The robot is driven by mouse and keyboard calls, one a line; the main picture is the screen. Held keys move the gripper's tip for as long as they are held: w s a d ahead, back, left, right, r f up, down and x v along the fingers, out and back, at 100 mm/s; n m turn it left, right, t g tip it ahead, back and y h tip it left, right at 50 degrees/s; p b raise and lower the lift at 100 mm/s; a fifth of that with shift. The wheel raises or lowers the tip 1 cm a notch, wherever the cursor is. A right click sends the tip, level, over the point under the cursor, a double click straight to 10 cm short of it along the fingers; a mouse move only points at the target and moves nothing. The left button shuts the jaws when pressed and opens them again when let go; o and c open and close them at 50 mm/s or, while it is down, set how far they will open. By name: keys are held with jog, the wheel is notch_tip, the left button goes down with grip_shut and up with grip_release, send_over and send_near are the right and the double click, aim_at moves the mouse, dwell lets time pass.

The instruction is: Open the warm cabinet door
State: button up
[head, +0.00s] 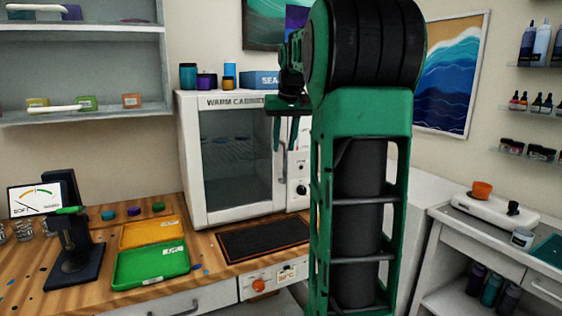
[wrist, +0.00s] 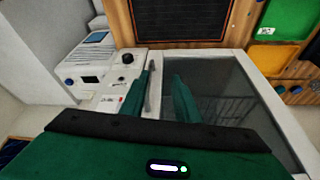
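The warm cabinet (head: 188,150) is a white box on the wooden bench in the head view. Its glass door (head: 235,165) looks shut; the glass also shows in the wrist view (wrist: 215,85). The grey upright door handle (head: 283,162) is at the door's right edge, beside the control panel. In the wrist view the handle (wrist: 151,88) shows between my two green fingertips. My gripper (wrist: 160,92) is open, with a gap between the fingers. In the head view my gripper (head: 284,134) is in front of the handle's upper part; contact cannot be told.
A dark heating mat (head: 262,239) lies before the cabinet, with a green tray (head: 150,266) and a yellow tray (head: 150,233) to its left. A blue box (head: 259,80) and jars stand on the cabinet. A white side cart (head: 440,218) stands at the right.

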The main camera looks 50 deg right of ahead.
aim_at(285, 154)
jog(key=w+d+r, duration=0.2)
jog(key=d, duration=0.2)
jog(key=x, duration=1)
jog(key=shift+f, duration=0.2)
jog(key=shift+a, duration=0.1)
grip_shut()
